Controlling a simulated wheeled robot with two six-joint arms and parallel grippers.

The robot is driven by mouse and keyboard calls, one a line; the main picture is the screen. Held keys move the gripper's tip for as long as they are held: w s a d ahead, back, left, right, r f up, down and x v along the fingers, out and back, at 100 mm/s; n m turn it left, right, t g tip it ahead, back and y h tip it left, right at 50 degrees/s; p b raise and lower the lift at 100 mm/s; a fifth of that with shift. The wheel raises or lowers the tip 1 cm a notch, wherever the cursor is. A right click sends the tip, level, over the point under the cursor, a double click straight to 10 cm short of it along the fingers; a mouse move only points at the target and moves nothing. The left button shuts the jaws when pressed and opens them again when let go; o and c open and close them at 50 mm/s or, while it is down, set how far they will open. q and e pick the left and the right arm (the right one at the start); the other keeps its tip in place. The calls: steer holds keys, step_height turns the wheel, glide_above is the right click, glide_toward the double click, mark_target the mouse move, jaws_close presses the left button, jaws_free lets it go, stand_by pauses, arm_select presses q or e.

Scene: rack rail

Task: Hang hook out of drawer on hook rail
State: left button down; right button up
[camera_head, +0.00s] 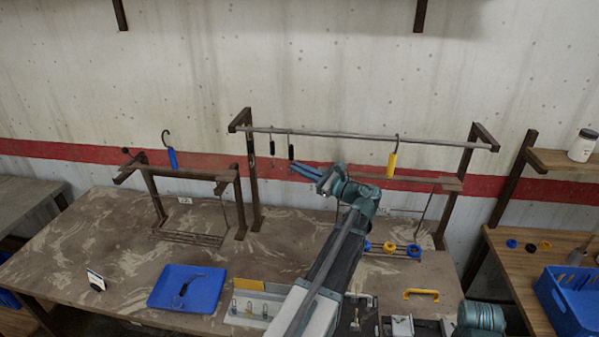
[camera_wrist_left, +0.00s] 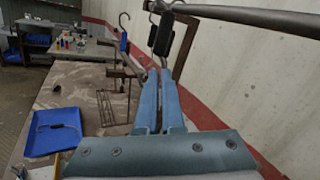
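The hook rail (camera_head: 340,134) is a grey bar on brown posts at the back; it also crosses the top right of the left wrist view (camera_wrist_left: 245,15). Two dark-handled hooks hang near its left end, a thin one (camera_head: 272,147) and a black one (camera_head: 291,151). A yellow-handled hook (camera_head: 392,160) hangs toward the right. My left gripper (camera_head: 297,170) is just below the black hook. In the left wrist view a black handle (camera_wrist_left: 163,35) stands just above the fingertips (camera_wrist_left: 160,75). The fingers are close together with a narrow gap; whether anything is between them is unclear. My right gripper is out of view.
A blue-handled hook (camera_head: 172,158) stands above the lower left rack. A blue tray (camera_head: 165,302) holding a dark hook lies on the table (camera_head: 110,235). Several small hooks are in a pale tray (camera_head: 232,318). A yellow handle (camera_head: 422,293) and a blue crate (camera_head: 555,305) are at right.

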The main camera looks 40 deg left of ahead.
arm_select(q)
steer(key=shift+w+a+f+b, duration=0.25)
steer(key=shift+w+a, duration=0.2)
steer(key=shift+w, duration=0.35)
steer(key=shift+w+a+f+b, duration=0.25)
steer(key=shift+w+a, duration=0.15)
steer(key=shift+w, duration=0.4)
steer(key=shift+w+a+f+b, duration=0.25)
steer(key=shift+w+a, duration=0.2)
steer(key=shift+w, duration=0.35)
steer(key=c, duration=1)
jaws_free()
steer(key=d, duration=0.9)
steer(key=d+f+b, duration=0.1)
steer(key=d, duration=0.3)
steer(key=shift+w+d, duration=0.25)
steer(key=shift+d, duration=0.1)
